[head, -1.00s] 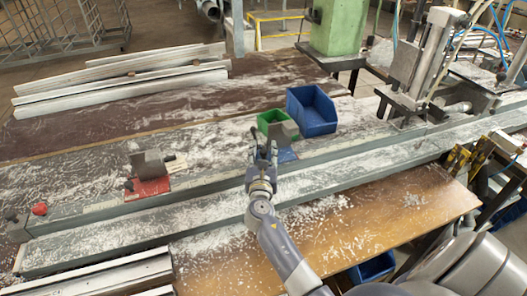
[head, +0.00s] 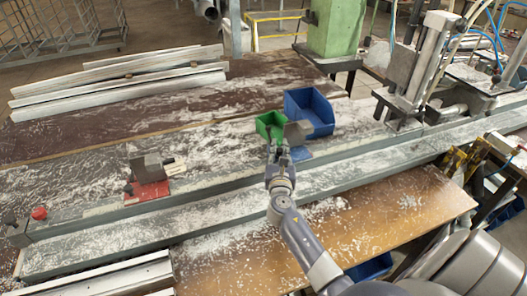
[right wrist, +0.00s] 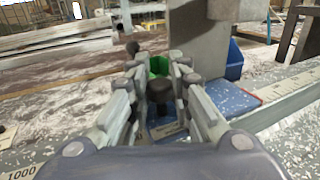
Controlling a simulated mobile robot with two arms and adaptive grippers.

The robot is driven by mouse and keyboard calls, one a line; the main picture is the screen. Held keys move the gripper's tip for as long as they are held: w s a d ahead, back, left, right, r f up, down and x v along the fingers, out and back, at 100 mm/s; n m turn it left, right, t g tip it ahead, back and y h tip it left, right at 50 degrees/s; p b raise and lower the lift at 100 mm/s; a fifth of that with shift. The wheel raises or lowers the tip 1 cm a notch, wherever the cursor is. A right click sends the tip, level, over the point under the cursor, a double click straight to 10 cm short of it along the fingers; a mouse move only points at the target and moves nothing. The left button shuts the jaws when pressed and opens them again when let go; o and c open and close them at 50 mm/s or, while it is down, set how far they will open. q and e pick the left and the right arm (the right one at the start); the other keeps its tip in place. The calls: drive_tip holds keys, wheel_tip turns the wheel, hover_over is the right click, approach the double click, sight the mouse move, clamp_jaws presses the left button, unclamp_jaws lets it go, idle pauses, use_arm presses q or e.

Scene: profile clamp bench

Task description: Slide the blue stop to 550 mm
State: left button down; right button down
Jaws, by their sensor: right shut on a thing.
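The blue stop (head: 301,153) sits on the grey rail at the middle, with an upright grey metal block (head: 298,132) on its blue base. My right gripper (head: 277,152) is at the stop's near left side, its fingers closed around the stop's black knob (right wrist: 160,90). In the right wrist view, the blue base (right wrist: 238,98) shows to the right of the fingers and the grey block (right wrist: 197,42) rises behind them. A scale runs along the rail; a "1000" mark (right wrist: 21,173) shows at lower left, but I cannot read the stop's position. My left gripper is not in view.
A red stop (head: 150,190) stands on the rail to the left. A green bin (head: 270,124) and a blue bin (head: 309,112) stand behind the blue stop. The rail is clear right of it up to the clamp machine (head: 408,95). White chips litter the bench.

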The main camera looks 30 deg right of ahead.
sight(330, 149)
drive_tip(key=s+d, duration=0.1)
drive_tip(key=d, duration=0.5)
drive_tip(key=s+d, duration=0.2)
drive_tip(key=d, duration=0.4)
drive_tip(key=s+d+b, duration=0.1)
drive_tip(key=s+d, duration=0.1)
drive_tip(key=d, duration=0.4)
drive_tip(key=shift+d+f, duration=0.3)
drive_tip(key=shift+f, duration=0.05)
drive_tip(key=c, duration=1.5)
unclamp_jaws()
drive_tip(key=shift+s, duration=0.1)
drive_tip(key=shift+o, duration=0.2)
drive_tip(key=shift+r, duration=0.25)
drive_tip(key=shift+a, duration=0.2)
drive_tip(key=shift+s+a, duration=0.25)
drive_tip(key=shift+s, duration=0.05)
drive_tip(key=v, duration=1.1)
drive_tip(key=shift+s+d, duration=0.15)
drive_tip(key=shift+s, duration=0.05)
